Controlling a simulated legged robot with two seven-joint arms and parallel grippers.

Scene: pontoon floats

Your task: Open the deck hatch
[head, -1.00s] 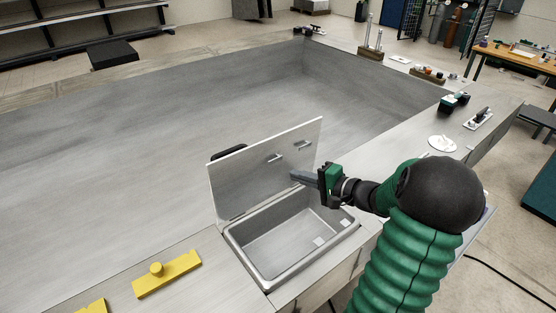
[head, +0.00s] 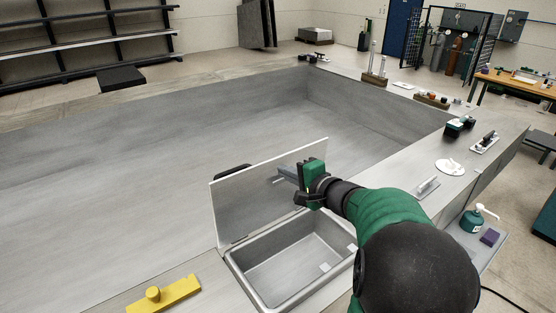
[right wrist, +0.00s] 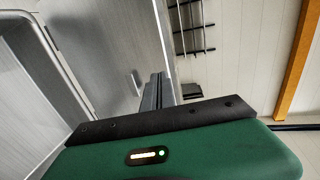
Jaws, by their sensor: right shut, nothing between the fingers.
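The deck hatch lid (head: 245,199) stands raised on its hinge at the left side of its opening in the head view. Below it the grey hatch well (head: 285,262) lies uncovered and looks empty apart from small pale patches. My right gripper (head: 285,174) is shut and empty, at the inner face of the lid near its upper right; I cannot tell whether it touches. In the right wrist view the shut fingers (right wrist: 155,92) point toward the lid's inner face (right wrist: 105,45), and the well's rim (right wrist: 45,40) shows at left. My left gripper is not in view.
A yellow fitting (head: 165,294) lies on the deck left of the hatch. The large sunken grey floor beyond the lid is clear.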

